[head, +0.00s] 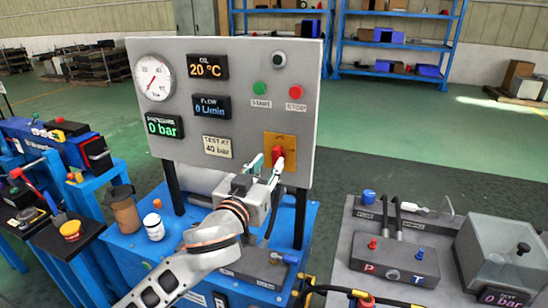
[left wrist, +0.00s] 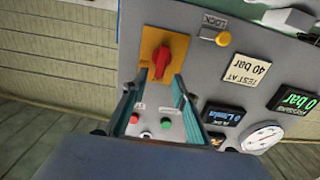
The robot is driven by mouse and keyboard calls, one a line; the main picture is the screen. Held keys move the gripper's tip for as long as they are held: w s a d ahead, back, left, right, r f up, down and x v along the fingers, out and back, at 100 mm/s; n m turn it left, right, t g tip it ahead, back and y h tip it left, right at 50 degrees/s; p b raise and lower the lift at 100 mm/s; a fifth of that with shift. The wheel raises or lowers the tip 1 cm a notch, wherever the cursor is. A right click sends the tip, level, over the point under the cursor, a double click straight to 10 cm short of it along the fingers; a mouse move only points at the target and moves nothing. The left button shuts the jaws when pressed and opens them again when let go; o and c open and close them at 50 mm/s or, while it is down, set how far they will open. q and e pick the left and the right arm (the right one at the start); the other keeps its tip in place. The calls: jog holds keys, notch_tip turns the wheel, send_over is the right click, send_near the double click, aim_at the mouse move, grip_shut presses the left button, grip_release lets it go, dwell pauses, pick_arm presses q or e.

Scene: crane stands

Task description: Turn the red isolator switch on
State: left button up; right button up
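The red isolator switch (head: 278,156) sits on an orange-yellow plate (head: 291,142) at the lower right of the grey panel (head: 232,125). In the left wrist view the red knob (left wrist: 162,62) lies just beyond and between my fingertips, on its orange plate (left wrist: 151,42). In the head view its handle looks roughly upright, partly covered by a fingertip. My left gripper (head: 267,164) is open in front of the plate, its two fingers (left wrist: 161,82) apart on either side of the knob's lower end. Whether they touch it I cannot tell. My right gripper is out of view.
The panel also holds a gauge (head: 154,78), displays, a green button (head: 260,88) and a red button (head: 296,92). A brown cup (head: 124,209) and white jar (head: 153,227) stand on the blue bench below.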

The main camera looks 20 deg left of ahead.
aim_at(275, 155)
pick_arm(q)
jog(key=shift+w+f, duration=0.1)
jog(key=shift+w, duration=2.25)
grip_shut()
